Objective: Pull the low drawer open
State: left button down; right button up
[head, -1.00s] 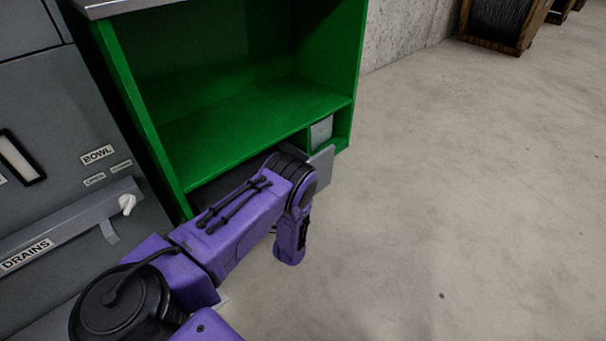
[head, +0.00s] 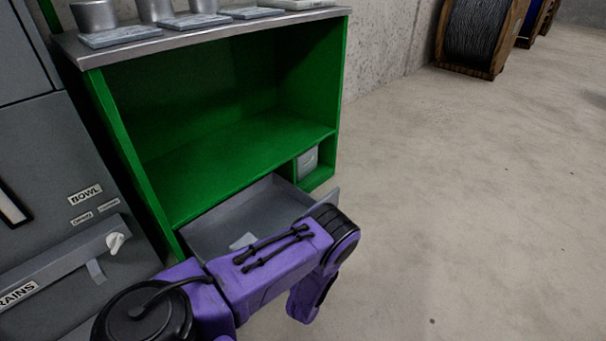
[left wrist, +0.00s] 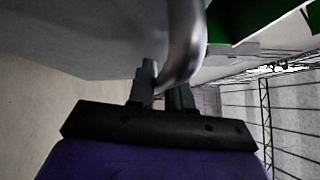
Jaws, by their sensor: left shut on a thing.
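The low drawer (head: 235,217) is a grey tray at the bottom of the green cabinet (head: 235,150). It stands pulled out part of the way, and its inside shows with a small pale item (head: 243,241) on its floor. My left arm crosses in front of the drawer and hides much of its front in the head view. In the left wrist view my left gripper (left wrist: 163,92) is shut on the curved metal handle (left wrist: 184,45) of the drawer. The grey drawer front (left wrist: 90,35) fills the upper left there. My right gripper is in neither view.
A grey machine (head: 50,150) with a white lever (head: 115,242) stands close on the left. Cups and flat items sit on the metal top (head: 215,32) of the cabinet. Cable spools (head: 478,35) stand far back. The concrete floor (head: 460,190) to the right is clear.

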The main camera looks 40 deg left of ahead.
pick_arm(q)
jog(key=c, duration=1.1)
grip_release()
jog(key=shift+c, duration=0.2)
jog(key=p+v, duration=0.2)
jog(key=v, duration=0.8)
jog(key=shift+s+d, duration=0.2)
jog(key=shift+s, duration=0.05)
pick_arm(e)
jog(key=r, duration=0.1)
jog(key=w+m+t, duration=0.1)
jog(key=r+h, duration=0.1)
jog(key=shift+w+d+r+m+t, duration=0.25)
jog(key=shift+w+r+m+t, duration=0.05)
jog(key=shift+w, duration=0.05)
pick_arm(q)
jog(key=shift+p, duration=0.3)
